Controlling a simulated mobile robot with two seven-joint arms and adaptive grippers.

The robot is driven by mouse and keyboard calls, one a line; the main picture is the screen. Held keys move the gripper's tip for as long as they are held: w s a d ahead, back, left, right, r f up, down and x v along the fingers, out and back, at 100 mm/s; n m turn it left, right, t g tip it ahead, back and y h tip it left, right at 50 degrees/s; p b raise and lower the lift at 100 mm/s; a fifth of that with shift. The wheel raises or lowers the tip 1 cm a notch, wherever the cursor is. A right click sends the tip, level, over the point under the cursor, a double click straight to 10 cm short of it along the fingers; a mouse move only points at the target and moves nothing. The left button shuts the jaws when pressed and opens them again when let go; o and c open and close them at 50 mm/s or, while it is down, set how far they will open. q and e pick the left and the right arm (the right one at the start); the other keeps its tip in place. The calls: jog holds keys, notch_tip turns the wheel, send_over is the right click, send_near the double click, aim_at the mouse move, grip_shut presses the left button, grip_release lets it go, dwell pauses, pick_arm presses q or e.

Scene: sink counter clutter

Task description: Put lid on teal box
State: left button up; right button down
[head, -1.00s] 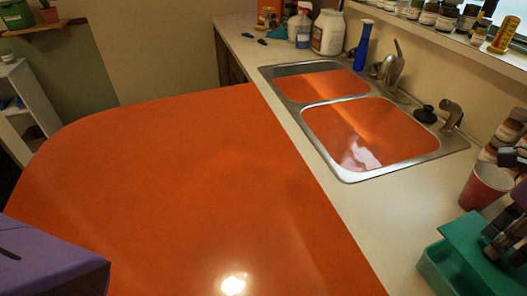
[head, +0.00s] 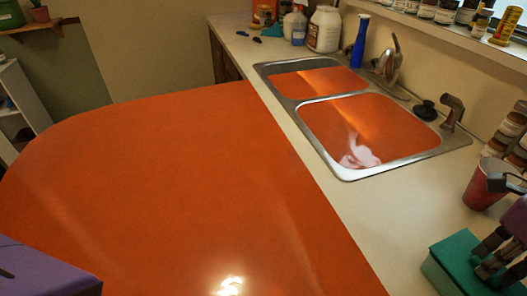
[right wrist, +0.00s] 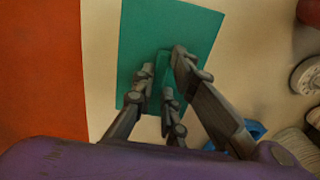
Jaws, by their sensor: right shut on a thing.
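The teal lid (head: 455,248) is at the lower right of the head view, lying about level over the teal box (head: 440,279). Lid and box edges look nearly lined up, but I cannot tell whether the lid is fully seated. My right gripper (head: 488,268) is above the lid, its dark fingers shut on the lid's raised handle. In the right wrist view the lid (right wrist: 150,35) fills the upper middle, and the gripper's fingers (right wrist: 166,85) close around the handle. The box is hidden there.
A red cup (head: 480,188) stands just behind the box, with several bottles (head: 508,130) beside it. A double sink (head: 345,178) with a faucet (head: 388,65) is set in the pale counter (head: 400,210). A glossy orange surface (head: 170,190) spreads left, clear.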

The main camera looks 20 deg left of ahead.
pick_arm(q)
jog(key=shift+f, duration=0.2)
dwell(0.7)
jog(key=shift+s+f+b, duration=0.25)
jog(key=shift+f+b, duration=0.05)
jog(key=shift+f, duration=0.05)
pick_arm(e)
jog(key=shift+f, duration=0.45)
dwell(0.5)
jog(key=c, duration=1.7)
grip_release()
pick_arm(q)
jog(key=shift+w+r, duration=0.1)
pick_arm(e)
jog(key=shift+r, duration=0.1)
